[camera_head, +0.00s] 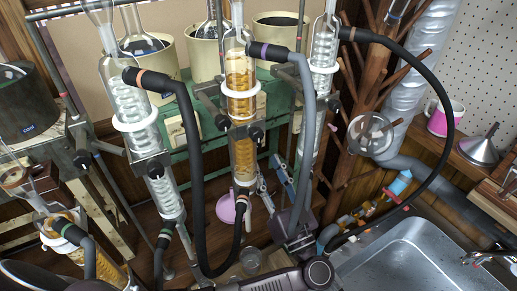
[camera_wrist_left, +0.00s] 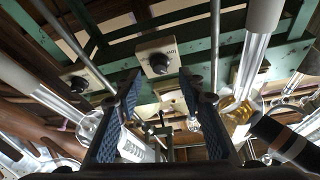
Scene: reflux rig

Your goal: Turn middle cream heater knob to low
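Three cream heaters stand on the green frame in the head view: left (camera_head: 158,72), middle (camera_head: 203,56) and right (camera_head: 281,31). In the left wrist view, a black knob (camera_wrist_left: 159,64) sits on a cream panel (camera_wrist_left: 147,50) with small, hard-to-read lettering, ahead of the fingertips. It seems to be the middle heater's knob; its setting is unclear. Another dark knob (camera_wrist_left: 79,84) shows further left. My left gripper (camera_head: 273,181) is low among the glassware in the head view. In its wrist view (camera_wrist_left: 160,85) its blue pads are apart and empty, short of the knob. My right gripper is not visible.
Glass condensers (camera_head: 134,112) and an amber-filled column (camera_head: 241,75) stand close by, with black hoses (camera_head: 193,170) looping around. A metal sink (camera_head: 410,262) is at lower right. A pink dish (camera_head: 229,208) lies below the frame. Free room is narrow.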

